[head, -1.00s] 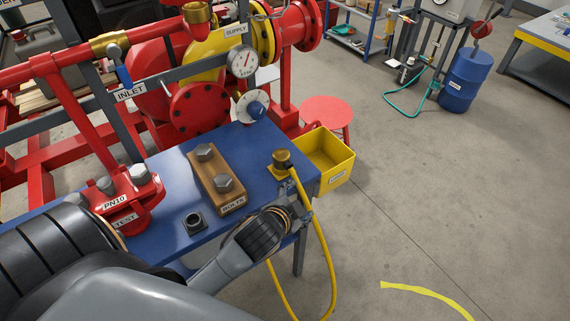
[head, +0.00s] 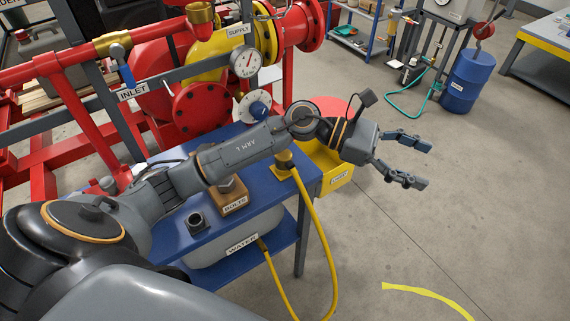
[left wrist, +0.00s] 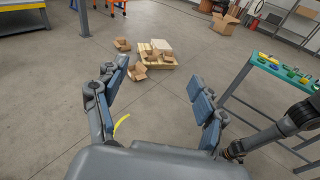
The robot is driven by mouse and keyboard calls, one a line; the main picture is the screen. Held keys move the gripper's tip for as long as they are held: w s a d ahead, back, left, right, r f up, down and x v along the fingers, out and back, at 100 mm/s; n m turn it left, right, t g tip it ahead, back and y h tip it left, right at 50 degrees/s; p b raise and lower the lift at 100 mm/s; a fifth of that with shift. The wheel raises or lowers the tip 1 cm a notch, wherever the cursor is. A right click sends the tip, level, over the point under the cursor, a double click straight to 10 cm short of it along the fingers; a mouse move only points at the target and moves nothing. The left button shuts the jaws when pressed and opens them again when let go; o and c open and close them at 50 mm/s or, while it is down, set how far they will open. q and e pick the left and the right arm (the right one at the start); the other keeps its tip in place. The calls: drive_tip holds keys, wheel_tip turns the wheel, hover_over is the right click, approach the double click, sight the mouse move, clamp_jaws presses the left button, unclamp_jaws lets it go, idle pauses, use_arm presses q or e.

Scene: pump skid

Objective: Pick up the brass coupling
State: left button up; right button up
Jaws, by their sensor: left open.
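The brass coupling (head: 284,158) stands at the right end of the blue bench, at the top of the yellow hose. My left forearm crosses in front of it and hides its upper part. My left gripper (head: 427,165) is open and empty, well to the right of the coupling and beyond the yellow bin in the head view. Its spread fingers also show in the left wrist view (left wrist: 158,78), with only floor and distant boxes between them. The coupling does not show there. The fingers of my right gripper do not show in either view.
The yellow bin (head: 338,180) hangs at the bench's right end, partly covered by my wrist. A wooden bolt block (head: 233,204) and black socket (head: 195,221) sit on the bench (head: 265,185). The yellow hose (head: 318,230) loops down.

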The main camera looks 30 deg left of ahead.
use_arm(q)
drive_tip(key=w+a+f+m+g+y, duration=0.1)
drive_tip(key=a+f+m+g+y, duration=0.1)
drive_tip(key=a+f+m+y, duration=0.4)
drive_tip(key=r+m+g+y, duration=0.1)
drive_tip(key=r+m+y, duration=0.1)
drive_tip(key=y, duration=0.8)
hover_over(284, 154)
drive_tip(key=f, duration=0.2)
drive_tip(key=f+p, duration=0.1)
drive_tip(key=f, duration=0.5)
drive_tip(key=shift+w+a+p, duration=0.1)
drive_tip(key=shift+a+p, duration=0.2)
drive_tip(key=f, duration=0.1)
drive_tip(key=f+p, duration=0.1)
drive_tip(key=f, duration=0.1)
drive_tip(key=f+p, duration=0.1)
drive_tip(key=shift+s+d+f, duration=0.2)
drive_tip(key=shift+d+f, duration=0.05)
drive_tip(key=shift+f, duration=0.7)
drive_tip(key=shift+w, duration=0.1)
drive_tip(key=c, duration=1.4)
